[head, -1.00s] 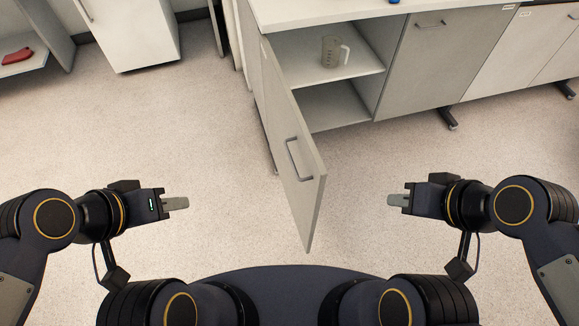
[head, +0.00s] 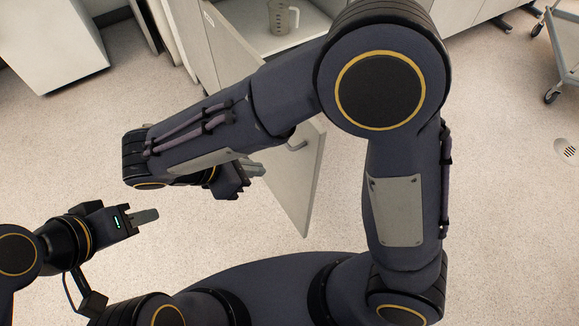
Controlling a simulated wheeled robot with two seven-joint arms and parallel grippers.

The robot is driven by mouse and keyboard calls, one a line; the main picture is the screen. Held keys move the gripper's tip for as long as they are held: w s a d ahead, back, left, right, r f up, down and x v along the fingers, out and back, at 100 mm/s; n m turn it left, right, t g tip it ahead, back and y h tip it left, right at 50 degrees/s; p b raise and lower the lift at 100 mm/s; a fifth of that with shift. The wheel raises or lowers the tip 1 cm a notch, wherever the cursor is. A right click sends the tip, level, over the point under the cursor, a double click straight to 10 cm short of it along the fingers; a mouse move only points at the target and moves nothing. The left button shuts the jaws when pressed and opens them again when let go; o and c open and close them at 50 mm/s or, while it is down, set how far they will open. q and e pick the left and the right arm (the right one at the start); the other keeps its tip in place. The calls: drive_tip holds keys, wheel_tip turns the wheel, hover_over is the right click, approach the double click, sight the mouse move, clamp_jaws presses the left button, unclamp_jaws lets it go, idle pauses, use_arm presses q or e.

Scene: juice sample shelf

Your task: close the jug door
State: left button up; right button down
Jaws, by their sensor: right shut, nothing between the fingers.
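The grey-white cabinet door (head: 308,190) stands open, swung out from the cabinet toward me. Its metal handle (head: 299,144) shows on the outer face, partly covered by my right arm. The clear jug (head: 282,18) stands on the shelf inside the cabinet. My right arm reaches across the picture to the left. My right gripper (head: 252,171) is shut and empty on the left, outer side of the door; I cannot tell whether it touches it. My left gripper (head: 144,217) is further left, apart from the door, with its fingers seen side-on.
The cabinet shelf (head: 309,28) is open at the top. A white cabinet (head: 55,45) stands at the upper left. A wheeled metal frame (head: 558,60) is at the right, near a floor drain (head: 567,150).

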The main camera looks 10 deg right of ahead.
drive_tip(key=a, duration=0.1)
drive_tip(key=b, duration=0.2)
approach(305, 164)
drive_tip(key=shift+n, duration=0.3)
drive_tip(key=x, duration=0.5)
drive_tip(key=shift+s+a+f, duration=0.15)
drive_tip(key=shift+f, duration=0.35)
drive_tip(key=shift+d, duration=0.4)
drive_tip(key=shift+d, duration=0.1)
